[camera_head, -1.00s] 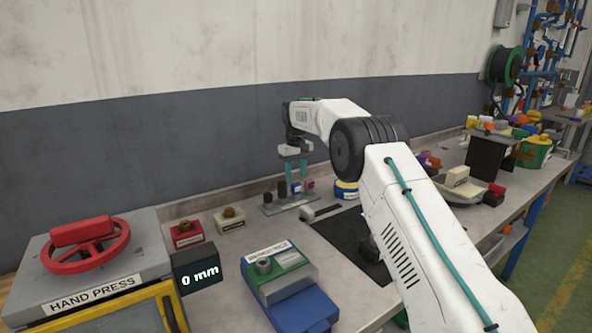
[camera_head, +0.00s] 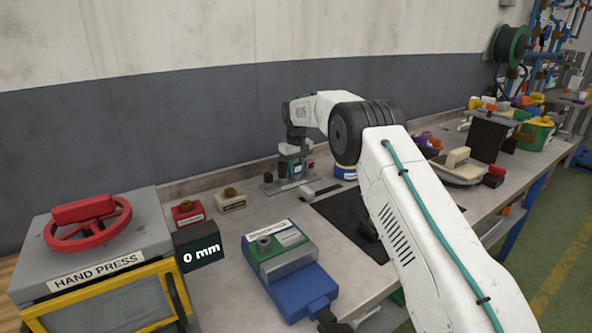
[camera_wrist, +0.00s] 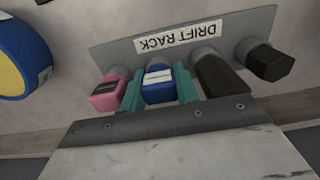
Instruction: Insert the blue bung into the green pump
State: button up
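The blue bung (camera_wrist: 158,86) has a white band and stands in the drift rack (camera_wrist: 225,28), between a pink piece (camera_wrist: 108,92) and a dark one. The rack also shows in the head view (camera_head: 270,188). My gripper (camera_wrist: 160,90) is down at the rack, its teal fingers on either side of the blue bung. The fingers look open, with no clear grip; contact is hard to judge. I cannot identify the green pump for certain; a green container (camera_head: 537,138) with orange parts stands at the far right of the bench.
Red (camera_head: 187,212) and cream (camera_head: 230,200) blocks stand left of the rack. A green-and-blue fixture (camera_head: 285,265) lies in front. The hand press (camera_head: 105,250) is at left. A blue-and-yellow roll (camera_wrist: 18,60) is close beside the rack. A dark panel (camera_head: 487,138) stands at right.

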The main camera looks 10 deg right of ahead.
aim_at(296, 164)
jog(key=c, duration=0.6)
jog(key=shift+o, duration=0.2)
jog(key=shift+r, duration=0.7)
jog(key=shift+r, duration=3.05)
jog(key=shift+r, duration=2.5)
